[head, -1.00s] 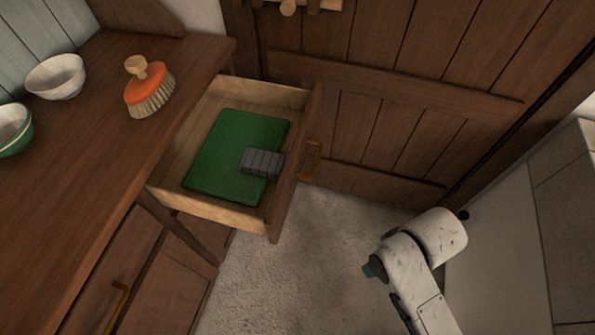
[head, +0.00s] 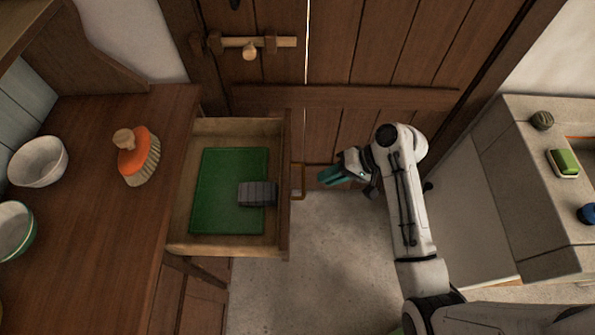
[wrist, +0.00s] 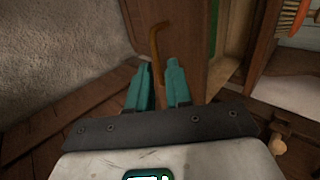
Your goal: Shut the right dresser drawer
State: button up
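The right dresser drawer (head: 228,246) is pulled far out of the dresser. Its front carries a brass handle (head: 298,181), which also shows in the wrist view (wrist: 157,42). In the drawer lie a green board (head: 215,190) and a dark grey ribbed block (head: 257,194). My gripper (head: 325,177) is just right of the handle, pointing at the drawer front. In the wrist view its teal fingers (wrist: 158,80) are apart, and the handle appears in line with the gap between them. I cannot tell whether they touch it.
On the dresser top (head: 105,245) stand an orange brush (head: 136,158), a white bowl (head: 38,162) and a green-rimmed bowl (head: 16,232). A plank door (head: 370,60) closes the back. A stone counter (head: 520,150) with small items is at right. Floor below the drawer is clear.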

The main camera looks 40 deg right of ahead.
jog(key=shift+w+d+r, duration=0.15)
jog(key=shift+w+r, duration=0.15)
jog(key=shift+w, duration=0.05)
jog(key=shift+c, duration=0.7)
jog(key=shift+w+a+f, duration=0.15)
jog(key=shift+a+f, duration=0.05)
jog(key=shift+c, duration=0.7)
jog(key=x, duration=0.9)
jog(key=shift+w+a, duration=0.15)
jog(key=shift+a, duration=0.1)
grip_shut()
jog(key=shift+a, duration=0.1)
jog(key=w+a+b, duration=0.1)
jog(key=w+a, duration=0.4)
jog(key=a, duration=0.2)
jog(key=w+a+b, duration=0.2)
jog(key=w+a, duration=0.4)
jog(key=a, duration=0.2)
jog(key=w+a+b, duration=0.2)
jog(key=w+a, duration=0.4)
jog(key=a, duration=0.2)
jog(key=shift+f, duration=0.1)
jog(key=shift+w+a+r+b, duration=0.15)
jog(key=shift+w+r+b, duration=0.05)
jog(key=shift+b, duration=0.15)
jog(key=shift+a+r+t, duration=0.1)
jog(key=shift+r+t, duration=0.05)
jog(key=shift+t, duration=0.15)
